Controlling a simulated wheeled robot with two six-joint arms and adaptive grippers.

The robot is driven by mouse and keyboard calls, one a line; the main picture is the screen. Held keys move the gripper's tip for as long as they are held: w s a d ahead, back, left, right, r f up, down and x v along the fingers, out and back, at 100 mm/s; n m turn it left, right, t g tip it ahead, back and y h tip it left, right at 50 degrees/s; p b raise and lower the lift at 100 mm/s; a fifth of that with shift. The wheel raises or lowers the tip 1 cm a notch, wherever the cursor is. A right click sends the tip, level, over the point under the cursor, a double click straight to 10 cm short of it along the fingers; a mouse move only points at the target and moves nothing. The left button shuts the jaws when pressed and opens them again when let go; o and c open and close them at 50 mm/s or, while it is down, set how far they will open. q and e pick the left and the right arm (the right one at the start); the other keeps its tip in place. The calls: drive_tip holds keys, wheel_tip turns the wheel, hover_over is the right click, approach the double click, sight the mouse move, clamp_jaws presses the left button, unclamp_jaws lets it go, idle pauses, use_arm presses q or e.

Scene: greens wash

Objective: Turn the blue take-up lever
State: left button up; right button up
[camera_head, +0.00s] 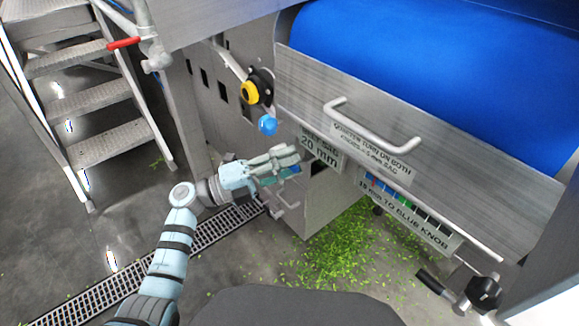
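A blue ball knob (267,125) sits on the machine's side panel, just below a yellow and black round knob (250,92). I take it for the end of the blue take-up lever; its arm is hard to make out. My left gripper (291,157) reaches in from the left, below and slightly right of the blue ball, apart from it in the picture. The finger gap is unclear. My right gripper does not show.
A blue belt (440,70) runs behind a metal guard with a handle (372,125). A labelled gauge plate (412,212) hangs below it. A black knob (485,292) is at lower right. Metal steps (105,143) stand left. Green scraps (345,245) and a drain grate (215,228) mark the floor.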

use_arm(q)
drive_tip(key=shift+w+d, duration=0.15)
drive_tip(key=shift+d, duration=0.15)
clamp_jaws()
